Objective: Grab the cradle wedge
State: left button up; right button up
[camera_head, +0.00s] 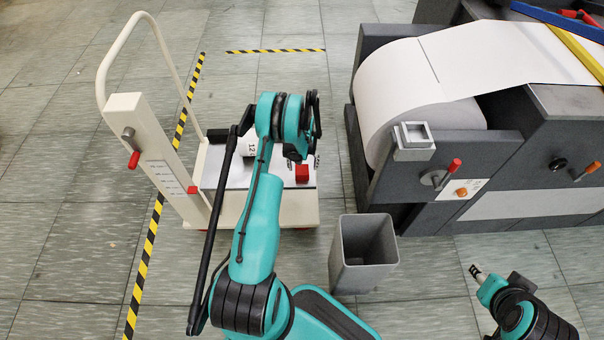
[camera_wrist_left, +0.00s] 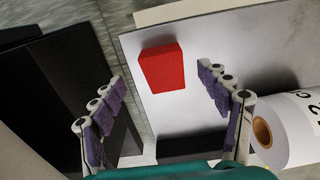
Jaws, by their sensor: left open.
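The cradle wedge appears to be the red block (camera_head: 302,173) lying on the pale deck of a cart. It also shows in the left wrist view (camera_wrist_left: 162,68), ahead of and between the fingertips. My left gripper (camera_wrist_left: 161,80) is open and empty, with its purple-padded fingers on either side of the block's line and apart from it. In the head view my left wrist hangs over the cart and mostly hides these fingers. My right gripper (camera_head: 477,272) is at the lower right, away from the cart; its jaw state is unclear.
A white roll with printed numbers (camera_wrist_left: 288,130) lies close to the right finger. The cart has a tall cream handle post (camera_head: 155,150). A grey bin (camera_head: 362,255) stands right of the cart. The large press (camera_head: 440,190) with its paper roll fills the right.

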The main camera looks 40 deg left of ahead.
aim_at(302, 173)
pick_arm(q)
jog(key=f+b, duration=0.1)
jog(key=f, duration=0.1)
jog(key=f+b, duration=0.1)
jog(key=f, duration=0.2)
jog(key=shift+s+f+b, duration=0.3)
jog(key=shift+f+b, duration=0.1)
jog(key=shift+r, duration=0.1)
jog(key=shift+d, duration=0.1)
jog(key=shift+c, duration=0.3)
jog(key=c, duration=1.3)
